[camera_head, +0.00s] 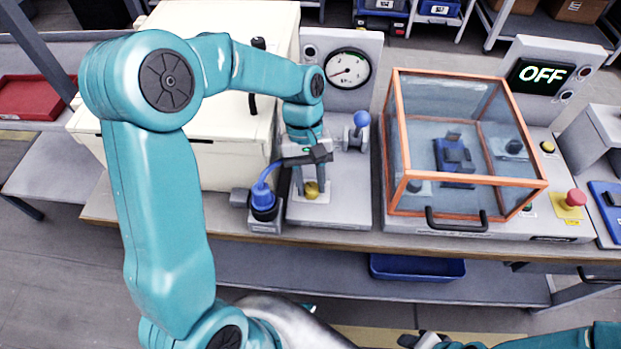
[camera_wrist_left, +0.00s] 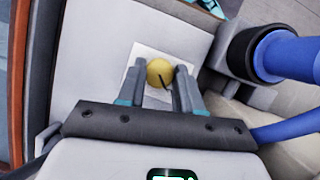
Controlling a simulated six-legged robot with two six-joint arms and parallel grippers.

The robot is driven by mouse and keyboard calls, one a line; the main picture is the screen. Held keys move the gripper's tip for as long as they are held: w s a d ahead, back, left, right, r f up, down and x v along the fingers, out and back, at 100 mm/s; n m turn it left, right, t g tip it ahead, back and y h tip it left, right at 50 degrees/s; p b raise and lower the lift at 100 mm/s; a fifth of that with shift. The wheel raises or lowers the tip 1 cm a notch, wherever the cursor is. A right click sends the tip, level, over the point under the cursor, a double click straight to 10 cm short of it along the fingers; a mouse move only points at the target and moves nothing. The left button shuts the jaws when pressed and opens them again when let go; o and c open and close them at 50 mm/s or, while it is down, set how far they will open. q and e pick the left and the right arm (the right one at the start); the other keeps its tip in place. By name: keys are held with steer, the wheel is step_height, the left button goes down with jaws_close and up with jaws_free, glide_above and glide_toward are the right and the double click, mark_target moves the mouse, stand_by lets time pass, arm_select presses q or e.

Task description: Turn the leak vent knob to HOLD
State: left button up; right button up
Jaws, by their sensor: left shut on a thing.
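A round yellow knob (camera_head: 312,189) sits on a white plate on the grey panel (camera_head: 345,205) below the pressure gauge (camera_head: 348,69). It also shows in the left wrist view (camera_wrist_left: 160,72), with a dark pointer line on its face. I take it to be the leak vent knob; its labels are too small to read. My left gripper (camera_head: 311,188) points down at the knob, and its two fingers (camera_wrist_left: 160,85) stand on either side of it, shut on it. Part of the knob's sides is hidden by the fingers. My right gripper (camera_head: 425,340) is at the bottom edge, partly cut off.
A blue hose fitting (camera_head: 263,196) stands just left of the knob panel. A blue-ball lever (camera_head: 361,120) is behind it to the right. An orange-framed clear box (camera_head: 400,150), a red button (camera_head: 575,198) and an OFF display (camera_head: 541,74) are farther right.

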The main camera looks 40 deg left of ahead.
arm_select(q)
steer(key=shift+w, duration=0.1)
stand_by(0.4)
steer(key=o, duration=1)
steer(key=shift+o, duration=0.2)
steer(key=shift+r, duration=0.1)
steer(key=p+v, duration=0.2)
steer(key=v, duration=1.4)
steer(key=shift+r, duration=0.1)
